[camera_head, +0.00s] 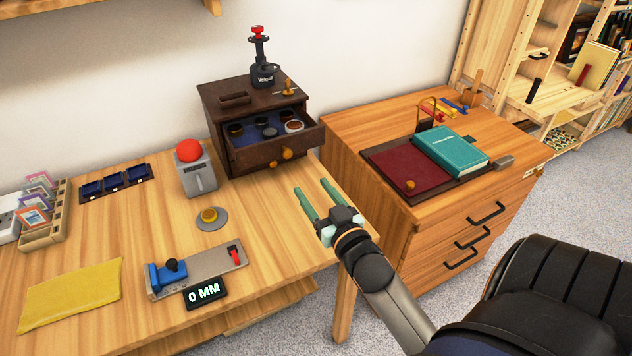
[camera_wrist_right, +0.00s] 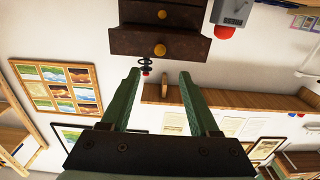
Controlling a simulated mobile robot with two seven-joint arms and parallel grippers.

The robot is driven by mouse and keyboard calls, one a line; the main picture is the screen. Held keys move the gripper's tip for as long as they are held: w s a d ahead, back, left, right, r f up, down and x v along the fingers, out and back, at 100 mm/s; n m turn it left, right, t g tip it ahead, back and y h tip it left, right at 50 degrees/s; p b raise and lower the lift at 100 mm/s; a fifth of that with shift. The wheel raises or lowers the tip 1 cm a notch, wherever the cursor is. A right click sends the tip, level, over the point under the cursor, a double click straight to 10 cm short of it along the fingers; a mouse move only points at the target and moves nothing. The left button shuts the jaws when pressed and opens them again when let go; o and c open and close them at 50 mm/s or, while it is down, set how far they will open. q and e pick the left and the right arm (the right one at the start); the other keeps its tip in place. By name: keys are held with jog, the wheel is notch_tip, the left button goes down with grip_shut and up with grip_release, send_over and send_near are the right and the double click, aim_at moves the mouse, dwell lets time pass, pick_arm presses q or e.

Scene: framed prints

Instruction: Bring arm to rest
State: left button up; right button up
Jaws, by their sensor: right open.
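My right gripper (camera_head: 318,203) is over the right end of the wooden desk (camera_head: 120,240), near its edge, with its two green fingers spread apart and nothing between them. In the right wrist view the same open gripper (camera_wrist_right: 160,85) points toward the dark drawer box (camera_wrist_right: 158,40), and that picture appears upside down. My left gripper does not show in either view.
The dark drawer box (camera_head: 230,100) stands at the back with its top drawer pulled open. A wooden cabinet (camera_head: 440,230) bears a teal book (camera_head: 450,150) on the right. A gauge (camera_head: 198,268), a yellow cloth (camera_head: 70,295) and a red-topped device (camera_head: 195,170) occupy the desk.

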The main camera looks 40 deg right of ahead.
jog(key=shift+s, duration=0.15)
dwell(0.4)
jog(key=s+a+f+n+g+y+p, duration=0.4)
jog(key=s+a+f+g+y, duration=0.2)
jog(key=s+a+f, duration=0.9)
notch_tip(320, 180, down, 5)
jog(key=a+g, duration=0.2)
jog(key=shift+s+a+n+y, duration=0.4)
